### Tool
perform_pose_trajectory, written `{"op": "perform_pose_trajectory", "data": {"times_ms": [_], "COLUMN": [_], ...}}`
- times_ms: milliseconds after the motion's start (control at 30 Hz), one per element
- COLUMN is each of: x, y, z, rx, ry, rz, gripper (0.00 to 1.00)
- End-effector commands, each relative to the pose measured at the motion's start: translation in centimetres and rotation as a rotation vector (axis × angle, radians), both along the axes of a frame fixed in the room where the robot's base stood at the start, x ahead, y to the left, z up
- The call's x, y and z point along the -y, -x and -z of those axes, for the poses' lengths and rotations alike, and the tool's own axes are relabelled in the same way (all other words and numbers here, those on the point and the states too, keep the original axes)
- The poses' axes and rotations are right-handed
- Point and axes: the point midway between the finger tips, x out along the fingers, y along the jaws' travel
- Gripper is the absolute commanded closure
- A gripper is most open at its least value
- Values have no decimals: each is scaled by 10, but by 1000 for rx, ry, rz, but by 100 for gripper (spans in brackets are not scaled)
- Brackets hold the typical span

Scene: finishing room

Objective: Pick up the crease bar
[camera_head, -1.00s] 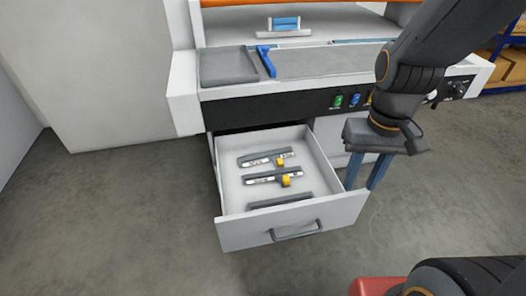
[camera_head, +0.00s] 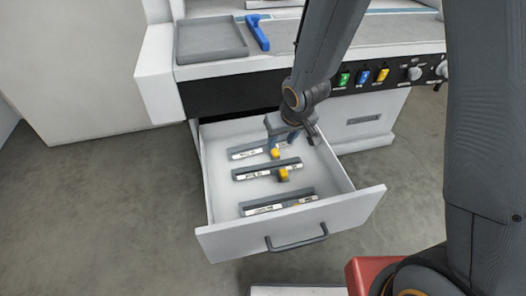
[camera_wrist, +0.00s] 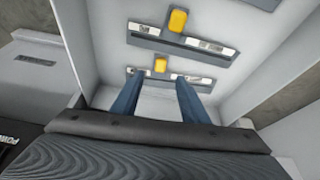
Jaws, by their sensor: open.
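Three dark bars with white labels lie in the open drawer; I cannot read which is the crease bar. The back bar (camera_head: 247,152) and the middle bar (camera_head: 252,172) each have a yellow tab. The front bar (camera_head: 270,206) shows a small yellow spot. My gripper (camera_head: 284,140) is open and empty over the back of the drawer, by the back bar. In the wrist view, my blue fingers (camera_wrist: 157,78) are spread, their tips near the back bar (camera_wrist: 195,80) with its yellow tab between them. The middle bar (camera_wrist: 200,46) lies beyond it. Contact cannot be told.
The white drawer (camera_head: 285,235) has raised walls and a grey handle. Above it is the machine's counter with a grey tray (camera_head: 210,42), a blue tool (camera_head: 257,32) and coloured switches (camera_head: 362,76). Grey floor (camera_head: 110,220) is clear to the left.

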Motion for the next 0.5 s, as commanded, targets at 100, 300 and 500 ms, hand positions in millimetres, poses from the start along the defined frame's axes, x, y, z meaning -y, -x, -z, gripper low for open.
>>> {"op": "perform_pose_trajectory", "data": {"times_ms": [100,300,500], "x": [-3,-5,-8], "y": [-5,-12,-20], "z": [13,30,58], "rx": [1,2,-1], "ry": [-3,-2,-1], "rz": [-2,1,1], "gripper": [59,59,59]}}
